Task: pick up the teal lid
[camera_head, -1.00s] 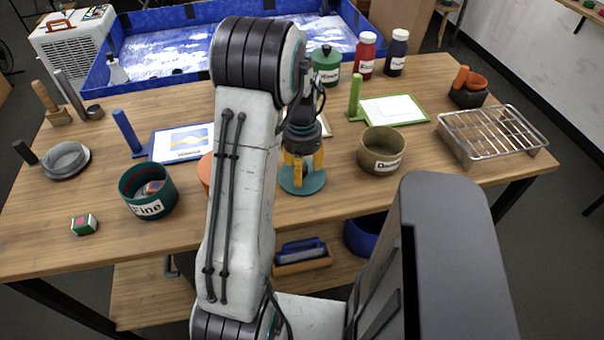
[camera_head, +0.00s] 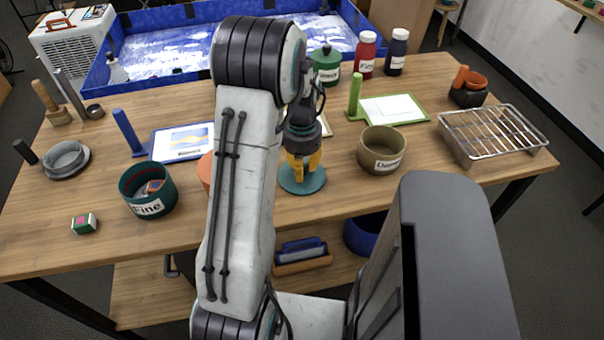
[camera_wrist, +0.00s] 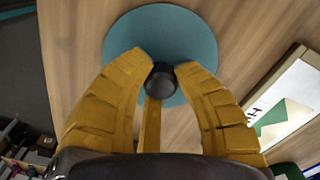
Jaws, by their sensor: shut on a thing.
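The teal lid (camera_head: 302,188) is a flat round disc at the middle of the wooden table, in front of my arm's end. It also shows in the wrist view (camera_wrist: 185,32), with a dark round knob (camera_wrist: 160,80) at its near side. My gripper (camera_head: 303,172) has yellow fingers pointing down over the lid. In the wrist view the fingertips (camera_wrist: 161,66) press against the knob from both sides. The lid looks flat at table level; I cannot tell whether it touches the table. Part of it is hidden by the fingers.
A teal pot labelled "Fine" (camera_head: 140,200) stands to the left and an olive pot (camera_head: 372,160) to the right. A wire rack (camera_head: 492,130) is at far right. An orange pot (camera_head: 205,172) is mostly hidden behind my arm.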

